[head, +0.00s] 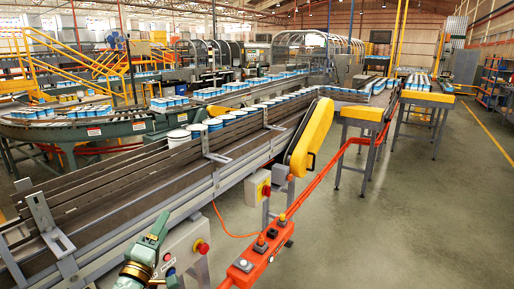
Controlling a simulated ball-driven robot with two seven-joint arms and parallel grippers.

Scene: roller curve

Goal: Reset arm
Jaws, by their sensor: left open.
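My left gripper (153,238) is in the head view at the lower left, at the end of a green and dark wrist that comes up from the bottom edge. Its jaws are open and I see nothing between them. It shows in front of a grey control box (187,245) with a red button (202,247) on its right side. I cannot tell whether the gripper touches the box. My right gripper is not in view.
A long conveyor (130,190) carries white and blue tubs (197,131) away from me. A yellow guard (310,135) stands at its right side. An orange rail with buttons (262,248) runs along the front. Open floor (400,230) lies to the right.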

